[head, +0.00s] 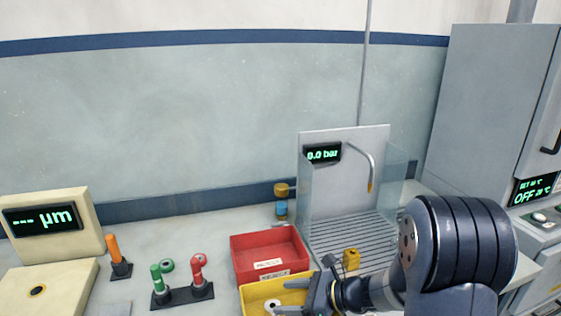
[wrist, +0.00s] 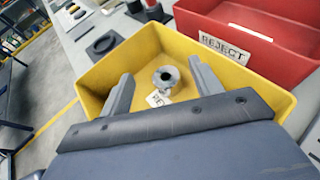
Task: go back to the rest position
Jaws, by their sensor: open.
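My gripper (head: 287,297) is at the lower right of the head view, over the yellow bin (head: 247,297). In the wrist view my gripper (wrist: 164,76) has its two fingers wide apart and nothing held between them. A small grey ring-shaped part (wrist: 167,79) lies in the yellow bin (wrist: 100,77), seen between the fingers. The same ring (head: 271,304) shows in the head view. A white label in the bin is partly hidden.
A red bin (head: 268,239), labelled REJECT in the wrist view, adjoins the yellow one. A glass-sided wash station (head: 345,215) reading 0.0 bar stands behind. Coloured pegs (head: 198,270) and a µm gauge (head: 90,222) stand left. A grey cabinet (head: 485,110) is right.

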